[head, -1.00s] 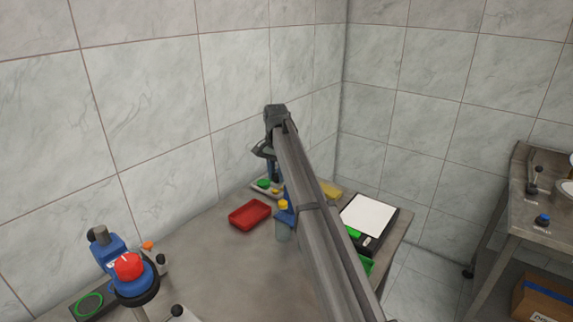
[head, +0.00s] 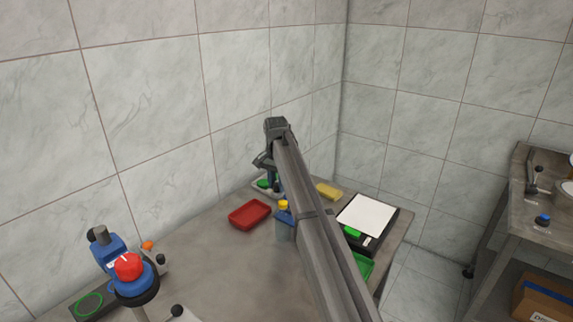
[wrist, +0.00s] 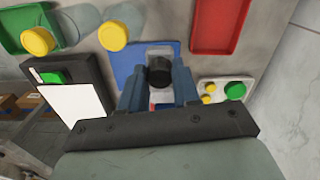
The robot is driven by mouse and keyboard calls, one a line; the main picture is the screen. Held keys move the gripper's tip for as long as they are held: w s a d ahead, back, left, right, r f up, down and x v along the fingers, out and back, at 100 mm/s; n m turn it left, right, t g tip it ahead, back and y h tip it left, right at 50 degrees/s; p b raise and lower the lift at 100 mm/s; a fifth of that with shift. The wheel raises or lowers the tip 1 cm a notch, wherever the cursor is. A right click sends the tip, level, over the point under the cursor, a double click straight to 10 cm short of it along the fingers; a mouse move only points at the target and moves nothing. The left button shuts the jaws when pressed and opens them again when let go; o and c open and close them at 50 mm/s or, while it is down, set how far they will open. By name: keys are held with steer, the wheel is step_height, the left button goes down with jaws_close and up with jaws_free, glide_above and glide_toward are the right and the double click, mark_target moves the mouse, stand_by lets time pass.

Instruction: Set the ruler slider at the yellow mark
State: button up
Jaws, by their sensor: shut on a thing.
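My gripper (wrist: 160,88) is shut on a black knob (wrist: 160,72), with one blue-grey finger on each side of it. The knob sits over a blue plate (wrist: 126,62) with a pale strip, which I take to be the ruler and its slider; the fingers and the gripper body hide much of it. I cannot make out a yellow mark on it. In the head view my gripper (head: 264,162) is low at the back of the table, near the wall, and my arm hides the ruler.
A scale (head: 368,217) stands right of my arm. A red tray (head: 249,214) and a yellow-capped bottle (head: 284,225) are in front. A panel with a green button (wrist: 235,90) lies close beside the gripper. A yellow block (head: 328,191) and green tray (head: 363,266) are near.

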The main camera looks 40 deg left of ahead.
steer(key=shift+f, duration=1.75)
steer(key=o, duration=0.8)
steer(key=shift+o, duration=0.2)
steer(key=shift+r, duration=0.15)
steer(key=shift+r, duration=3.9)
